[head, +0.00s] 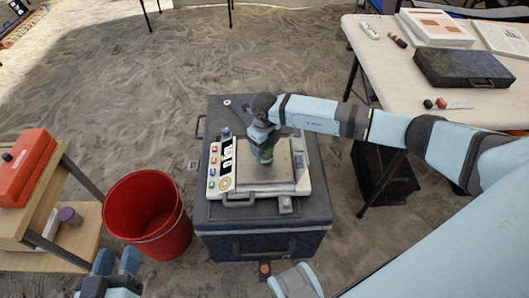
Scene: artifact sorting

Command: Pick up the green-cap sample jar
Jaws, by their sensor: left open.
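A small jar with green on it (265,156) is at the middle of the silver plate of a white scale-like device (215,188). It is partly hidden by my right gripper (263,148), which reaches in from the right and points down over it. Whether the fingers are closed on the jar or only around it cannot be told, nor whether the jar touches the plate. My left gripper (117,264) is open and empty at the bottom left, near the red bucket, far from the jar.
The device sits on a dark case (265,245) on sandy ground. A red bucket (150,246) stands left of it. A wooden shelf (60,180) at left holds a red box (27,165) and a purple-capped item (70,216). A white table (385,55) at right holds a black case (465,68).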

